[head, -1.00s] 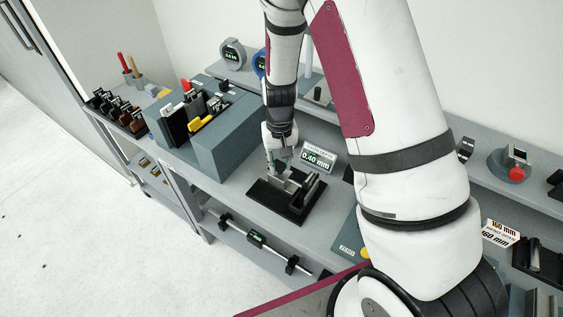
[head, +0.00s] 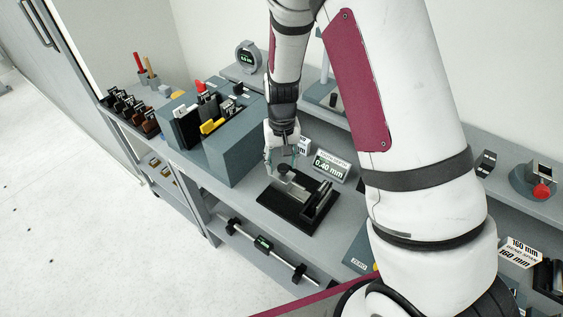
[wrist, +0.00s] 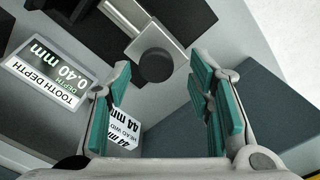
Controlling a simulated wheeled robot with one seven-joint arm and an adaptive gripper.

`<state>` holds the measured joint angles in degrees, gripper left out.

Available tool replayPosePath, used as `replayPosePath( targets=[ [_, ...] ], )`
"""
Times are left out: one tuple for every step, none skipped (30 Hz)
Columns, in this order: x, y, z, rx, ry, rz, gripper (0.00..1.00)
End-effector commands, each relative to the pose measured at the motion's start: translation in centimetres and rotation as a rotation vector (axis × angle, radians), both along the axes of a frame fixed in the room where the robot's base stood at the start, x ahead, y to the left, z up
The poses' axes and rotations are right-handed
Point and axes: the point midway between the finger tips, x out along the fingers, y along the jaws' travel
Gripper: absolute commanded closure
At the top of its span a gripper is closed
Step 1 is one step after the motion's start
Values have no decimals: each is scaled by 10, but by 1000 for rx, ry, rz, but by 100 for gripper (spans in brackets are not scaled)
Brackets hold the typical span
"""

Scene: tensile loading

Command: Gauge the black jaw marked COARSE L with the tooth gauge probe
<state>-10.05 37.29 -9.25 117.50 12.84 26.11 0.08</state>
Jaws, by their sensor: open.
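The tooth gauge (head: 270,203) is a black base on the bench. Its probe (head: 287,179) is a grey slide with a round dark knob, also in the wrist view (wrist: 156,65). A dark upright block (head: 319,200) stands at the gauge's right side; I cannot read a jaw marking on it. The tooth depth display (head: 330,168) reads 0.40 mm, also in the wrist view (wrist: 48,72). My gripper (head: 279,165) is open and empty beside the knob, in the wrist view too (wrist: 160,85). The knob appears beyond the fingertips, not between the pads.
A blue-grey holder (head: 232,146) with several tools stands left of the gauge. A rack of labelled dark and brown jaws (head: 128,112) is further left. A 44 mm head width card (wrist: 123,131) stands near my gripper. A dial instrument (head: 247,57) stands on the rear shelf.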

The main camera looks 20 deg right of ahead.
Motion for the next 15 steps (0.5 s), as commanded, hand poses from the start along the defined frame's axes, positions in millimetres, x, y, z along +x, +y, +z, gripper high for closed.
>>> replayPosePath(
  targets=[
    [1,0,7,0,-5,1,52],
    [1,0,12,0,-5,1,52],
    [1,0,18,0,-5,0,52],
    [1,0,24,1,-7,0,52],
    [1,0,30,1,-6,0,52],
    [2,0,39,1,-8,1,52],
    [1,0,45,1,-7,1,52],
    [2,1,52,1,-8,1,52],
    [1,1,60,1,-7,1,52],
    [1,1,66,2,-8,1,52],
    [1,1,72,1,-7,2,52],
    [1,1,79,1,-7,2,52],
    [1,1,84,1,-6,2,52],
    [1,1,89,1,-6,1,52],
    [1,1,95,1,-6,0,52]
  ],
)
